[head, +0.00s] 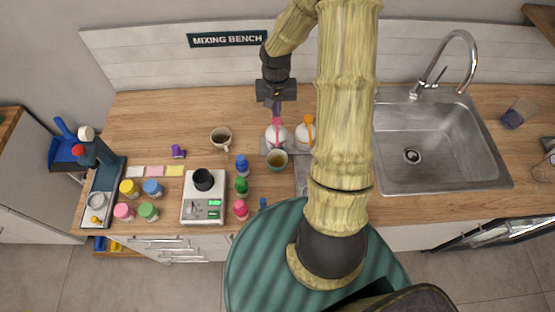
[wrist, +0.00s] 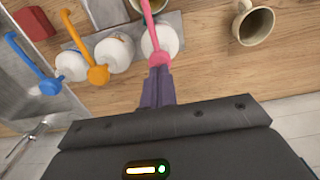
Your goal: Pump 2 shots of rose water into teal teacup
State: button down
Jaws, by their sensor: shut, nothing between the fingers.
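A white bottle with a pink pump (head: 276,137) stands at the back of the bench; it also shows in the wrist view (wrist: 163,43). I cannot read a rose water label on it. The teal teacup (head: 277,161) stands just in front of it, under the pink spout. In the wrist view the cup (wrist: 150,6) is cut by the top edge. My gripper (head: 276,110) is shut and empty, pointing down over the pink pump head. Its fingertips (wrist: 158,72) look very close to the pump top; I cannot tell whether they touch.
An orange-pump bottle (head: 304,134) stands right beside the pink one. A blue-pump bottle (wrist: 70,66) shows in the wrist view. A cream mug (head: 221,138) stands left. Several small bottles (head: 242,165) and a scale (head: 204,210) are at the front. The sink (head: 430,145) is right.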

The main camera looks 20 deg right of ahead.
jog(key=shift+f, duration=0.1)
jog(key=shift+f+b, duration=1.2)
jog(key=shift+f, duration=0.25)
jog(key=shift+r, duration=0.15)
jog(key=shift+r+p, duration=1.2)
jog(key=shift+r, duration=0.15)
jog(key=shift+f, duration=0.15)
jog(key=shift+f+b, duration=0.45)
jog(key=shift+b, duration=0.05)
